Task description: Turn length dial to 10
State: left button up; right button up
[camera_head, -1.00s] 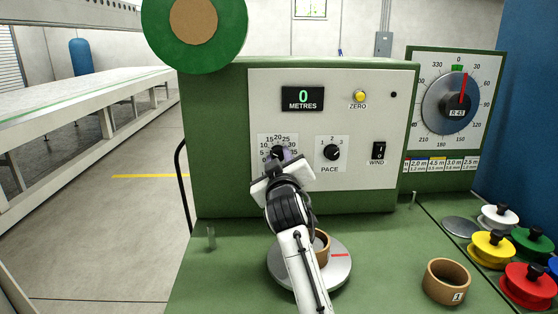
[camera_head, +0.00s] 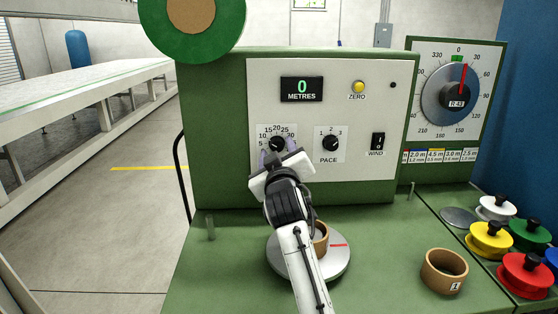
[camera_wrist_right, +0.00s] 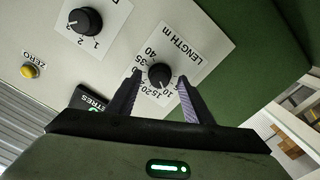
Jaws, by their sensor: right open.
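The length dial (camera_head: 277,144) is a black knob on a white scale card on the machine's pale front panel. In the right wrist view the length dial (camera_wrist_right: 160,74) sits between the two fingers of my right gripper (camera_wrist_right: 160,82), with a gap showing on both sides. My right gripper (camera_head: 276,157) is open in front of the dial and hides the lower part of its scale in the head view. The metres display (camera_head: 301,90) reads 0. The dial's exact setting is too small to tell. My left gripper is not in view.
The pace dial (camera_head: 331,143) and the wind switch (camera_head: 378,142) are to the right of the length dial. The yellow zero button (camera_head: 359,87) is above. A cardboard ring (camera_head: 444,270) and coloured spools (camera_head: 490,240) stand on the green bench at right.

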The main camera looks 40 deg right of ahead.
jog(key=b+v, duration=0.1)
jog(key=v, duration=0.8)
